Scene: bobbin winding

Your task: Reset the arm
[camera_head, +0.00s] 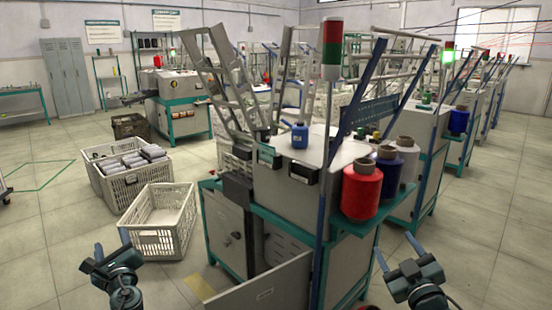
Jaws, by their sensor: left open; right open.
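My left gripper (112,250) is at the lower left, over the floor in front of the empty white crate. Its fingers are apart and nothing is between them. My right gripper (395,250) is at the lower right, below and in front of the red yarn bobbin (362,190). Its fingers are apart and it is empty. Both grippers point up and away from me. Neither touches anything in view.
A winding machine (300,180) with a teal-edged shelf stands ahead, bearing bobbins and a small blue container (300,136). An empty white crate (160,220) and a filled crate (128,172) stand on the floor at left. Open floor lies right of my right gripper.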

